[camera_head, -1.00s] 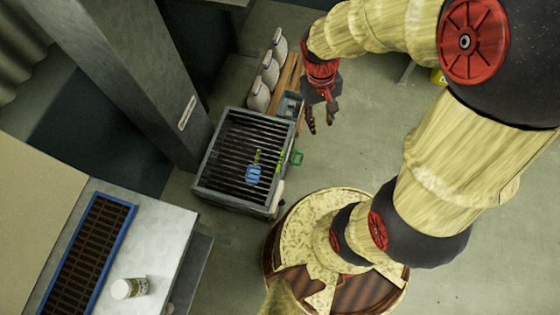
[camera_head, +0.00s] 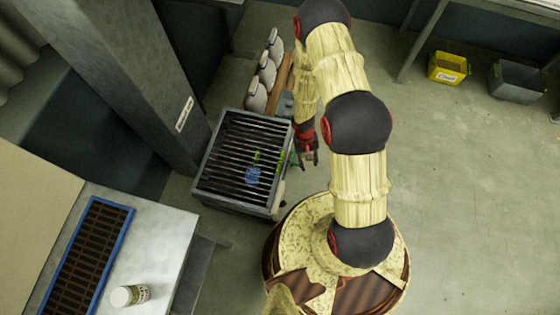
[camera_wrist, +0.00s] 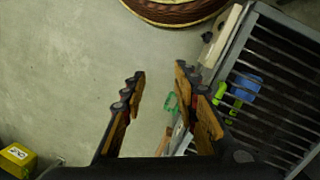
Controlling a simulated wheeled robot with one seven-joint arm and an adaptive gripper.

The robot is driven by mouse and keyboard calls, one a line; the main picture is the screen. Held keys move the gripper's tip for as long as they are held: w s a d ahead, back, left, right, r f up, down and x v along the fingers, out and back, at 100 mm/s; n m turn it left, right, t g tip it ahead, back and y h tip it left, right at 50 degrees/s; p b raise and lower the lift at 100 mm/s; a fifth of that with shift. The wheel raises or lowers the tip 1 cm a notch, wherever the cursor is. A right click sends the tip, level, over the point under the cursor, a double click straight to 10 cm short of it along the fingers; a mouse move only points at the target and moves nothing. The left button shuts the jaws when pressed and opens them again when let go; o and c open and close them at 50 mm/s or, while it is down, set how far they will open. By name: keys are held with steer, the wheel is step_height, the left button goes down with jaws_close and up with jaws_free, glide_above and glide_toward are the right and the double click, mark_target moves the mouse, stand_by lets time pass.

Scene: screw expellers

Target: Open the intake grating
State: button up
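The intake grating (camera_head: 232,150) is a dark barred panel on top of a grey metal box, and it lies flat and closed. It also shows at the right of the wrist view (camera_wrist: 275,95). My gripper (camera_head: 309,158) is just right of the box, close to the handle. In the wrist view my gripper (camera_wrist: 160,76) is open and empty, and the handle appears between its fingers, apart from them. In the head view the handle is partly hidden by my gripper.
A blue item (camera_head: 253,175) and yellow-green pieces show at the grating. White jugs (camera_head: 256,97) stand behind the box on a wooden pallet. A yellow bin (camera_head: 447,67) and a grey bin (camera_head: 515,82) are at the back right. The floor to the right is clear.

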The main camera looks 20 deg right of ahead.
step_height(320, 180, down, 6)
steer(key=w+a+m+t, duration=0.1)
steer(key=a, duration=0.2)
steer(key=m+t+y, duration=0.3)
glide_toward(280, 161)
steer(key=shift+m, duration=0.3)
steer(key=b+x, duration=0.3)
steer(key=x, duration=0.5)
steer(key=shift+d+f+b, duration=0.1)
steer(key=shift+f+b, duration=0.05)
steer(key=shift+b, duration=0.15)
steer(key=shift+c, duration=0.3)
jaws_close()
steer(key=shift+s, duration=0.1)
